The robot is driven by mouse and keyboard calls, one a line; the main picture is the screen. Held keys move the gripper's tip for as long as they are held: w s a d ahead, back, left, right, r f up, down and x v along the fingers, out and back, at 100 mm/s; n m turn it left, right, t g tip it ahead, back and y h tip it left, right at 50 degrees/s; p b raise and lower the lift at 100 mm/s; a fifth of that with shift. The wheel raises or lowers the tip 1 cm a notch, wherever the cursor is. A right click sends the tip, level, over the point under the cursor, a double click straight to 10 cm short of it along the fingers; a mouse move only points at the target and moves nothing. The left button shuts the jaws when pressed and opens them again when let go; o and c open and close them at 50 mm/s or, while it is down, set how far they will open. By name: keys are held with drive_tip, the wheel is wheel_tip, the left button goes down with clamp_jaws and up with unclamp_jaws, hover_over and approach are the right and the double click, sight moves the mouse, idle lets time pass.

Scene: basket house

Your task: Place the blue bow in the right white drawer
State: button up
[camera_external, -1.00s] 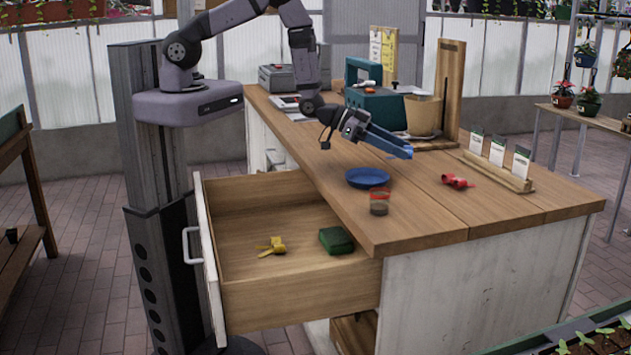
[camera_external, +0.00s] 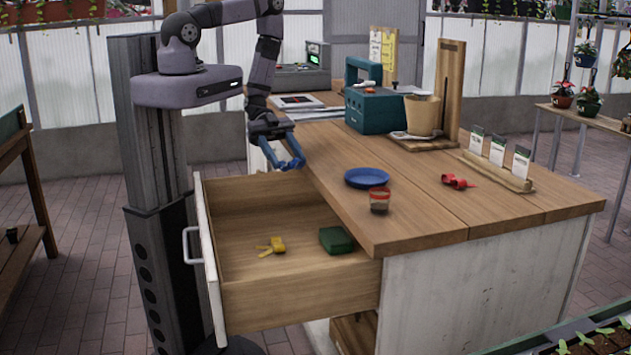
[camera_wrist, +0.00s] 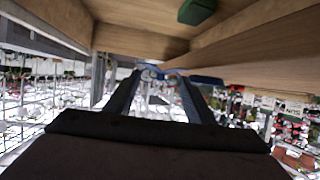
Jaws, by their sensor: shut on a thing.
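My gripper (camera_external: 291,156) is shut on the blue bow (camera_wrist: 203,79), which shows in part between and beyond my fingertips in the wrist view. In the external view the gripper is above the far back corner of the open white drawer (camera_external: 213,262), beside the counter's left edge. The drawer is pulled out at the near end of the counter, with a white front and wooden inside. A yellow bow (camera_external: 271,246) and a green block (camera_external: 336,240) lie apart on its floor. The green block also shows at the top of the wrist view (camera_wrist: 197,10).
The wooden counter (camera_external: 440,215) is right of my gripper. On it are a blue plate (camera_external: 367,178), a small red-topped jar (camera_external: 379,201), a red bow (camera_external: 457,181), a teal box (camera_external: 375,109) and a pot (camera_external: 422,115). The drawer floor has free room.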

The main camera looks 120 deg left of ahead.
drive_tip(key=s+d+m+g+h, duration=0.2)
drive_tip(key=s+d, duration=0.2)
drive_tip(key=d, duration=0.1)
wheel_tip(320, 180, down, 7)
drive_tip(key=b, duration=0.5)
drive_tip(key=shift+a, duration=0.25)
drive_tip(key=shift+b, duration=0.3)
drive_tip(key=shift+f+b, duration=1.6)
drive_tip(key=shift+f, duration=0.15)
drive_tip(key=shift+f, duration=0.1)
drive_tip(key=shift+f+b, duration=0.35)
drive_tip(key=shift+f, duration=0.15)
